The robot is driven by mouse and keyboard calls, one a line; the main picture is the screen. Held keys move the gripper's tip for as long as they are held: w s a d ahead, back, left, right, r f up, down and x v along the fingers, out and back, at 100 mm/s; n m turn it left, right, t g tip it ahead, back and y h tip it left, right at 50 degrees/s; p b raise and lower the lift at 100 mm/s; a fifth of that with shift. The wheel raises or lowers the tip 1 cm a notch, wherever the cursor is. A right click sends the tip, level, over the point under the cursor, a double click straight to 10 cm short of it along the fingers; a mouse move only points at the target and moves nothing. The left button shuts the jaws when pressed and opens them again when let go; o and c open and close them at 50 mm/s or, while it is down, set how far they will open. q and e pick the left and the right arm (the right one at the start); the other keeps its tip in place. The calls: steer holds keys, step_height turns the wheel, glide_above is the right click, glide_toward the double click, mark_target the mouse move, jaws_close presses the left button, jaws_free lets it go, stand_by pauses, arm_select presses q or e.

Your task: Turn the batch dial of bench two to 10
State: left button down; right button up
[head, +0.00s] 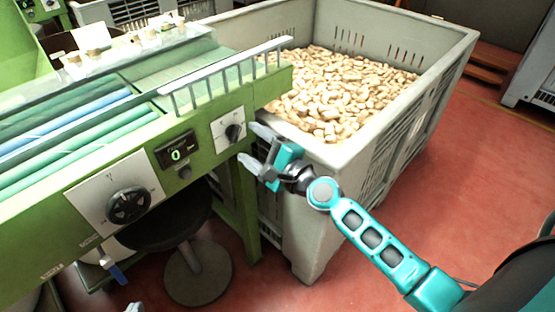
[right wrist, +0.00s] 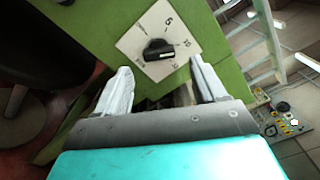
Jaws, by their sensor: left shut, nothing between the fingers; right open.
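A small black dial (head: 233,132) sits on a white plate on the green bench front, near its right end. In the right wrist view the dial (right wrist: 158,50) lies roughly crosswise on its numbered plate (right wrist: 130,42). A 5 stands above it and what looks like a 10 to its right. I cannot tell exactly which mark it points to. My right gripper (head: 248,149) is open and empty, just in front of and below the dial, apart from it. Its fingers also show in the right wrist view (right wrist: 160,82). Only a bit of my left gripper (head: 135,307) shows at the bottom edge.
A larger black dial (head: 128,205) and a counter display (head: 175,152) reading 0 are further left on the bench. A grey crate (head: 310,190) full of corks (head: 345,90) stands close right of the bench. A dark stool (head: 165,232) is below. Red floor is free at right.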

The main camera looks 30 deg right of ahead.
arm_select(q)
steer(key=shift+a+f+b, duration=0.1)
steer(key=shift+f+b, duration=0.65)
steer(key=shift+f, duration=0.1)
arm_select(e)
steer(key=v, duration=0.8)
steer(key=shift+s, duration=0.3)
steer(key=s+a+f+n+g+h, duration=0.1)
steer(key=s+a+f+n+g, duration=0.2)
steer(key=s+f+n, duration=0.55)
steer(key=s+a+f+n+g+h, duration=0.25)
steer(key=f+n, duration=0.25)
steer(key=n, duration=0.9)
arm_select(q)
step_height(320, 180, up, 9)
steer(key=s+a+y+p, duration=0.1)
steer(key=a+p, duration=0.1)
steer(key=p, duration=1.1)
steer(key=shift+s+a+r+p, duration=0.2)
steer(key=shift+s+a+p, duration=0.1)
steer(key=shift+a, duration=0.1)
arm_select(e)
step_height(320, 180, up, 9)
steer(key=s+d, duration=0.1)
steer(key=d, duration=0.1)
steer(key=shift+d+f+g+h, duration=0.15)
steer(key=shift+d+g+h, duration=0.15)
steer(key=shift+g+h, duration=0.05)
